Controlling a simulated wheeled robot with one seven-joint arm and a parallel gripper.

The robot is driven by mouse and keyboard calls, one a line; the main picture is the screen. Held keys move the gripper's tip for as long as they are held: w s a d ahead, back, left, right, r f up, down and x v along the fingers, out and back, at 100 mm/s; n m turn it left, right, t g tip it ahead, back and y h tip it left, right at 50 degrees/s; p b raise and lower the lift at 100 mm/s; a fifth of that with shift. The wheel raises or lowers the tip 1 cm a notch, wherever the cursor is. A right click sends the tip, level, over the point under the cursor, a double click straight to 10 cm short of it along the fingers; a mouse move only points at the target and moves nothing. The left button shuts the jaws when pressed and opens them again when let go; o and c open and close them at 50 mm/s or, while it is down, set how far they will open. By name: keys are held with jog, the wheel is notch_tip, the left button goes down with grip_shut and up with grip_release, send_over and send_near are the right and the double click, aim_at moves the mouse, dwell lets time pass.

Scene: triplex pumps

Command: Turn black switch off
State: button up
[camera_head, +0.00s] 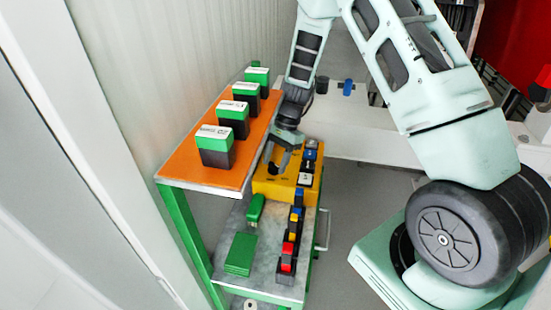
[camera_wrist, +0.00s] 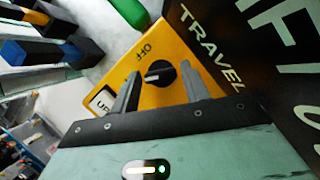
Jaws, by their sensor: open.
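The black switch (camera_wrist: 158,72) is a round rotary knob on the yellow panel (camera_wrist: 160,97), with the word "Off" printed beside it in the wrist view. My gripper (camera_wrist: 160,70) is open, with one finger on each side of the knob. I cannot tell whether the fingers touch it. In the head view my gripper (camera_head: 279,152) hangs over the yellow box (camera_head: 272,187), and the knob is hidden behind it.
An orange shelf (camera_head: 175,165) carrying several green-and-black blocks (camera_head: 214,147) stands left of my gripper. A lower grey shelf (camera_head: 262,272) holds green, red and blue parts. A white button marked "UP" (camera_wrist: 103,100) sits near the knob.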

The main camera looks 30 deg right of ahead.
jog(key=c, duration=0.7)
jog(key=shift+m, duration=0.3)
jog(key=m+t+b, duration=0.2)
jog(key=m, duration=0.3)
jog(key=shift+s+f, duration=0.1)
jog(key=shift+s, duration=0.05)
jog(key=m+b, duration=0.1)
jog(key=m+t+b, duration=0.1)
jog(key=m, duration=0.1)
jog(key=shift+s+m+t+h, duration=0.1)
jog(key=shift+m+t+h, duration=0.2)
jog(key=shift+m+t+h+b, duration=0.3)
jog(key=shift+m+b, duration=0.4)
jog(key=shift+m, duration=0.6)
